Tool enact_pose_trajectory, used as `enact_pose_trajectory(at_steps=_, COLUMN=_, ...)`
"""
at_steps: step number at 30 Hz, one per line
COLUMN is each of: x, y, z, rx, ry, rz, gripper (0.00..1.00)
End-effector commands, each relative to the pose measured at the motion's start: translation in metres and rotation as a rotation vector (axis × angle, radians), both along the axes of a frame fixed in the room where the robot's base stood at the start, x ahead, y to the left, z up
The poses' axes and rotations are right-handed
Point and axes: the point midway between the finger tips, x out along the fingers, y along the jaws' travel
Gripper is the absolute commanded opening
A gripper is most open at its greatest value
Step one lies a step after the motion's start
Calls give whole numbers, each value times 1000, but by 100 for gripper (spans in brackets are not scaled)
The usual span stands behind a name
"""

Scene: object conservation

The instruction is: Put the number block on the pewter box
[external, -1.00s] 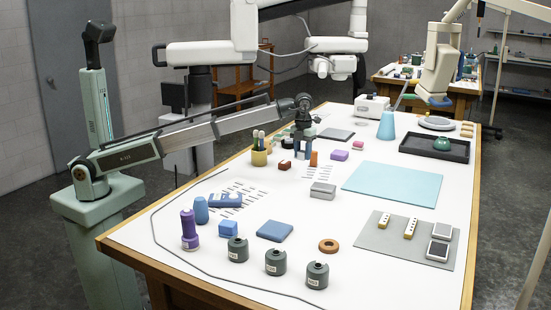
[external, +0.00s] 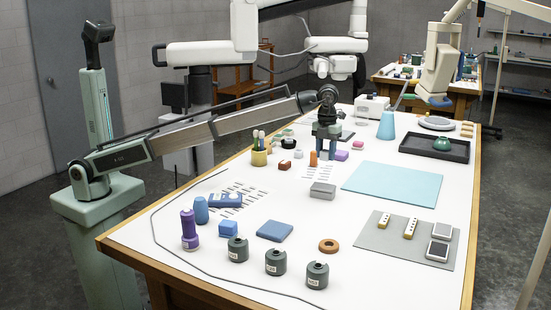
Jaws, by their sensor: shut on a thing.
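My gripper (external: 326,156) is in the middle of the table's far part, pointing down, just right of a small upright orange block (external: 313,159). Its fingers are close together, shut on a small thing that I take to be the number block. That thing is mostly hidden between the fingers, and no number can be read. The pewter box (external: 322,190) is a flat grey box on the white table, below my gripper in the picture and apart from it. Nothing is seen on its top.
A purple block (external: 341,156) is close to the right of my gripper. A light blue mat (external: 393,184) lies right of the pewter box.

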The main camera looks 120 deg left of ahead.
Motion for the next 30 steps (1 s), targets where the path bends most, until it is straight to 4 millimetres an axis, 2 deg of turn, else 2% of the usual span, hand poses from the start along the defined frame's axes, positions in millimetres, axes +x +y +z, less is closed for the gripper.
enact_pose_trajectory(at_steps=8, x=-3, y=-1, z=-8, rx=-1, ry=4, rz=83, gripper=12)
enact_pose_trajectory(at_steps=18, x=-3, y=0, z=-58, rx=-1, ry=3, rz=83, gripper=12)
enact_pose_trajectory(at_steps=25, x=-3, y=0, z=-75, rx=-1, ry=3, rz=83, gripper=12)
enact_pose_trajectory(at_steps=30, x=-3, y=0, z=-97, rx=-1, ry=3, rz=83, gripper=12)
